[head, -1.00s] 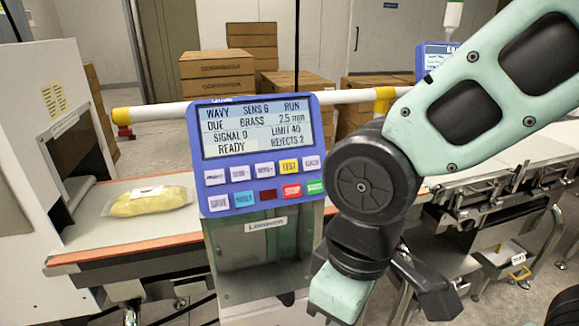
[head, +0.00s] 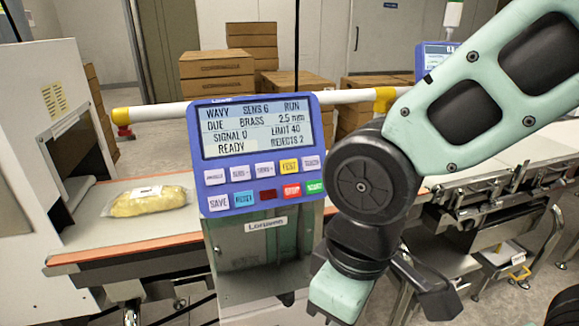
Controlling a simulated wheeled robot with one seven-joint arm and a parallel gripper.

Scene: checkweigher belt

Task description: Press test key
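The blue control panel (head: 258,152) stands in the middle of the head view. Its screen (head: 255,128) reads WAVY, SENS 6, RUN, DUE BRASS 2.5 mm, SIGNAL 0, LIMIT 40, READY and REJECTS 2. The yellow test key (head: 289,166) is in the upper row of keys, second from the right. White keys flank it, and a red key (head: 292,191) and a green key (head: 315,187) sit below. My arm comes in from the upper right and bends down to the right of the panel, apart from the keys.
A wrapped yellow product (head: 147,201) lies on the belt (head: 100,222) left of the panel. A white and yellow rail (head: 160,112) runs behind the panel. Cardboard boxes (head: 216,77) are stacked at the back.

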